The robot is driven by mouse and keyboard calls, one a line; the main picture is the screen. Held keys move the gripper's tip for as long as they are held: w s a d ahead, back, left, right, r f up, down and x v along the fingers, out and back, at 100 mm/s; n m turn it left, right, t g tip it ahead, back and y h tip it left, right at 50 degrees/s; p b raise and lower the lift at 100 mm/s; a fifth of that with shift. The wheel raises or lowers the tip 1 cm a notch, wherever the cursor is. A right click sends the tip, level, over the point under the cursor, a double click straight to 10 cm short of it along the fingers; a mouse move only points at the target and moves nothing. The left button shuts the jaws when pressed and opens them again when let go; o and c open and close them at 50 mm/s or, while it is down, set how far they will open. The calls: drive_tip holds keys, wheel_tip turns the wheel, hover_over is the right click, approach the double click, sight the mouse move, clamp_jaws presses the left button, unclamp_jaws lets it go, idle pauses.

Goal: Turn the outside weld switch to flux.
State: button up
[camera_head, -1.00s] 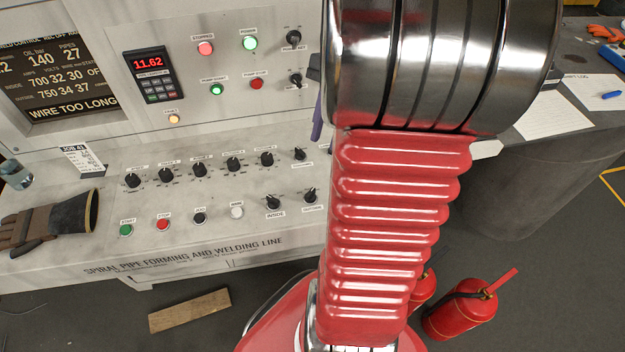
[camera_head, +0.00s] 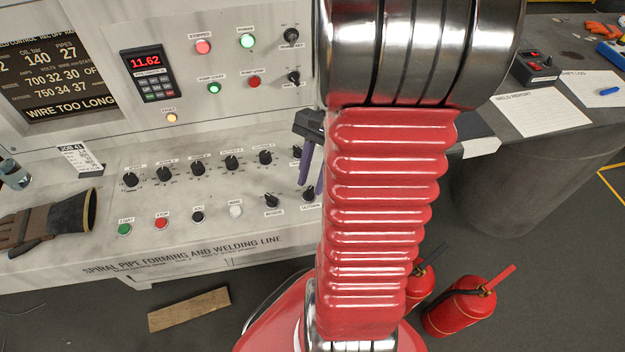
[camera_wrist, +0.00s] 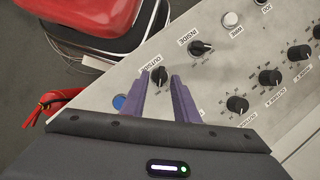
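The outside weld switch is a small black knob (camera_head: 308,194) at the right end of the console's lower row, partly beside my gripper in the head view. In the wrist view this knob (camera_wrist: 159,75) shows between my fingertips, with its OUTSIDE label next to it. My gripper (camera_wrist: 162,84) is open, with two purple fingers pointing toward the panel. In the head view the gripper (camera_head: 312,178) hangs just above the knob. I cannot tell whether the fingers reach around it. The exact pointer setting is too small to read.
The inside switch (camera_wrist: 201,48) is close by, and a blue button (camera_wrist: 119,101) lies near the left finger. Several black knobs (camera_head: 232,163) line the upper row. A glove (camera_head: 50,222) lies at the console's left. Red extinguishers (camera_head: 460,306) stand on the floor.

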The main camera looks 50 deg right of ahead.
drive_tip(key=shift+x, duration=0.75)
drive_tip(key=shift+c, duration=0.3)
clamp_jaws()
drive_tip(key=shift+d, duration=0.25)
drive_tip(key=shift+a, duration=0.15)
